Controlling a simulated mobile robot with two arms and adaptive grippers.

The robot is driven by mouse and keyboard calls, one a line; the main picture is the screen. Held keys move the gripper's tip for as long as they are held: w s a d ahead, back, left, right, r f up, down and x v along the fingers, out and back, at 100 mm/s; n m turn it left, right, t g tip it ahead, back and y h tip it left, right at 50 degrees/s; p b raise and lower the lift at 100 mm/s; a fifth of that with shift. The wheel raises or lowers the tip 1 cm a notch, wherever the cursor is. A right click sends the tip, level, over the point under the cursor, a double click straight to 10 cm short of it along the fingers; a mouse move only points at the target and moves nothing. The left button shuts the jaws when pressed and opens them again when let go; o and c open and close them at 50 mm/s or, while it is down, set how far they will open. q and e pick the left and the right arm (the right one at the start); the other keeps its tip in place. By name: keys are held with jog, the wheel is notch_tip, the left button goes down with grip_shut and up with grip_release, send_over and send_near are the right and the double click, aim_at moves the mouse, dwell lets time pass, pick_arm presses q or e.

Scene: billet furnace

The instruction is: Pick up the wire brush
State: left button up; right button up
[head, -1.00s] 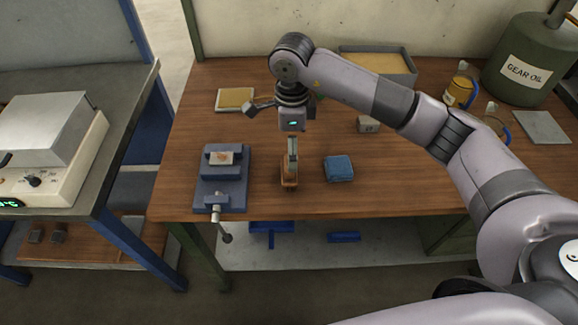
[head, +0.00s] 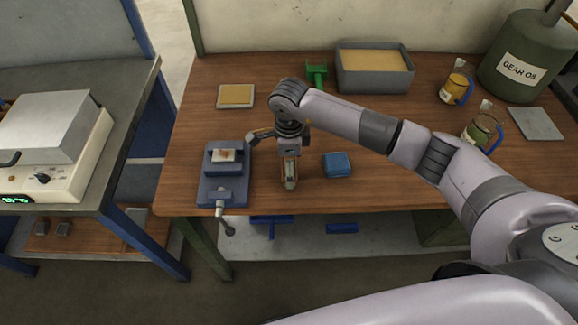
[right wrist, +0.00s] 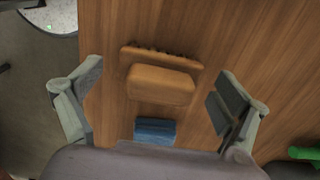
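The wire brush (right wrist: 160,83) lies on the wooden table, with a brown wooden grip block and a dark row of bristles along one edge in the right wrist view. In the head view the brush (head: 284,180) is mostly hidden beneath my right gripper (head: 290,168), between the vise and the blue cloth. In the right wrist view my right gripper (right wrist: 160,95) is open, with its fingers spread on either side of the brush and apart from it. Nothing is held. My left gripper is not in view.
A blue-grey vise (head: 222,188) stands left of the brush, a folded blue cloth (head: 337,165) right of it. Behind are a yellow-topped pad (head: 236,96), a green object (head: 316,72) and a grey bin (head: 375,82). Jugs and a gear oil drum (head: 520,65) stand at right.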

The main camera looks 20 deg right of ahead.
jog(key=c, duration=0.5)
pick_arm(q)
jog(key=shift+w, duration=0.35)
pick_arm(e)
jog(key=c, duration=0.7)
jog(key=shift+r, duration=0.1)
jog(key=shift+r, duration=0.45)
pick_arm(q)
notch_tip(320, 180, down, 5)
jog(key=b, duration=0.4)
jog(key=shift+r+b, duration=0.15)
jog(key=shift+b, duration=0.25)
pick_arm(e)
notch_tip(320, 180, up, 19)
